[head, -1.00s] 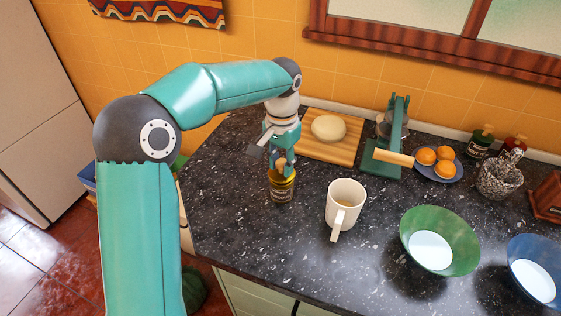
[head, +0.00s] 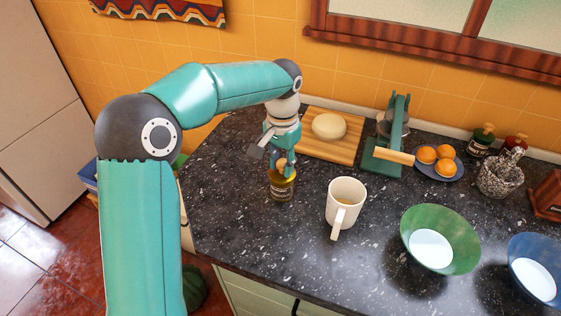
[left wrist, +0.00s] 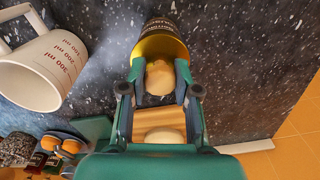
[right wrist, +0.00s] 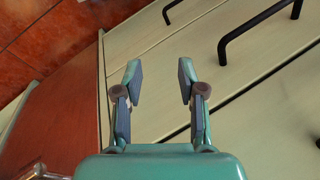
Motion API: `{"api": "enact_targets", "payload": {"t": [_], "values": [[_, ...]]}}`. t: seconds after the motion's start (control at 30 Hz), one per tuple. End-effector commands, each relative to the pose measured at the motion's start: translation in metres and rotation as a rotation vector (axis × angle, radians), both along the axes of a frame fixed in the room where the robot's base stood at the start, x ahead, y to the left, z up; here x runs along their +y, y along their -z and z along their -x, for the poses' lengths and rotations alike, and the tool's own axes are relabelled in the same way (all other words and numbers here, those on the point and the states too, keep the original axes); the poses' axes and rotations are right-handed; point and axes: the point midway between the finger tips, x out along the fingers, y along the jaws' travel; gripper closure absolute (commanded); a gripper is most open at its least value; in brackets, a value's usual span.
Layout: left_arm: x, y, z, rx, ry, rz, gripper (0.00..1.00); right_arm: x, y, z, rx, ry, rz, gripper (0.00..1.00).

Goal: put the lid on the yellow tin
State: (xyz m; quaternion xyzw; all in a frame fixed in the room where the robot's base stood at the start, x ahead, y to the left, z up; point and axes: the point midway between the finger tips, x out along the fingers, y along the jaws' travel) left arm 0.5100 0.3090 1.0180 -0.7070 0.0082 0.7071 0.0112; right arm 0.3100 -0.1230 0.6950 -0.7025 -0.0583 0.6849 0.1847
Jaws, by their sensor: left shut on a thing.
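The yellow tin (head: 281,190) with a dark label stands on the dark speckled counter, left of the white mug. It also shows in the left wrist view (left wrist: 165,46), with its yellow rim just beyond the fingers. My left gripper (head: 283,168) points down right above the tin. It is shut on a pale wooden piece, which looks like the lid (left wrist: 160,78), held at the tin's mouth. The fingers hide part of the mouth, so I cannot tell whether lid and tin touch. My right gripper (right wrist: 160,82) is open and empty, facing cabinet drawers.
The white mug (head: 345,203) stands close to the tin's right. Behind are a cutting board (head: 345,153) with dough and a green press (head: 382,160). A plate of oranges (head: 437,172), a green bowl (head: 439,240) and a blue bowl (head: 535,268) stand further right. The counter left of the tin is clear.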

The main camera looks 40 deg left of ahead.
Motion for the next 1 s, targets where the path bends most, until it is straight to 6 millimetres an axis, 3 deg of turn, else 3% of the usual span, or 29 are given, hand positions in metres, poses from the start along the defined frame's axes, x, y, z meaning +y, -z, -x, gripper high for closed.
{"api": "enact_targets", "payload": {"t": [0.47,0.5,0.63,0.87,1.0], "values": [[0.0001,0.0031,0.0001,0.000,0.000,0.000,0.92,0.0000,0.0011,0.0000,0.000,0.000,0.000,0.60],[0.0001,0.0031,0.0000,0.000,0.000,0.000,0.64,0.0000,0.0011,0.0000,0.000,0.000,0.000,0.60],[0.0001,0.0031,0.0000,0.000,0.000,0.000,0.43,0.0000,0.0011,0.0000,0.000,0.000,0.000,0.60],[0.0001,0.0030,0.0000,0.000,0.000,0.000,0.40,0.0000,0.0012,0.0000,0.000,0.000,0.000,0.60],[0.0001,0.0030,0.0001,0.000,0.000,0.000,0.18,0.0000,0.0012,0.0000,0.000,0.000,0.000,0.60]]}}
